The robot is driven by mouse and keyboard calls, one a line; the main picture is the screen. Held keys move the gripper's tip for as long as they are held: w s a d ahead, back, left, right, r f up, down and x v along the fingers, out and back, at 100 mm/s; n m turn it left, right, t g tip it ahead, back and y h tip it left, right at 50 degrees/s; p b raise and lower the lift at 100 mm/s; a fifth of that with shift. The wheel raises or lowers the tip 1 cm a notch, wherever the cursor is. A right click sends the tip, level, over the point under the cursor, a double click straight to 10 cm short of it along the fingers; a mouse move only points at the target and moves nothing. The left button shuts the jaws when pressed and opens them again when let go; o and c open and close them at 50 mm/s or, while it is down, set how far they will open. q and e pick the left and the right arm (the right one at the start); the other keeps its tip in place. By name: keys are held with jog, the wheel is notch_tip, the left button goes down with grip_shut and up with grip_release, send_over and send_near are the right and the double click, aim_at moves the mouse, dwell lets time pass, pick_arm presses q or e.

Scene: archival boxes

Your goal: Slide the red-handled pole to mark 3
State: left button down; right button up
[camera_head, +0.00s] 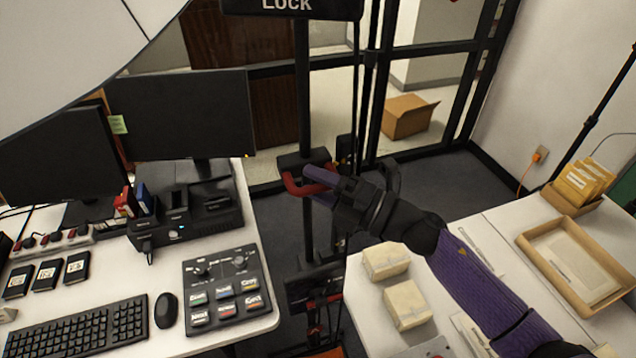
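A dark upright pole (303,100) stands in the middle of the head view, between the two desks. A red handle (294,187) is fixed to a dark block on it. My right gripper (319,186) reaches in from the right, with one purple fingertip above the handle's bar and one below it. Red shows between the fingers, but I cannot tell whether they are closed tight on it. No mark 3 is readable. My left gripper is not in view.
A dark sign reading LOCK (290,5) is at the pole's top. The left desk holds monitors (182,115), a keyboard (80,327) and a button panel (226,285). The right table holds wrapped packets (407,304) and a wooden tray (533,236). A cardboard box (404,117) lies behind the glass.

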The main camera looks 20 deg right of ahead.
jog(key=shift+s+d+f, duration=0.1)
jog(key=b+v, duration=0.2)
jog(key=v, duration=0.7)
jog(key=shift+s+d+b, duration=0.15)
jog(key=shift+d+b, duration=0.15)
jog(key=shift+b, duration=0.05)
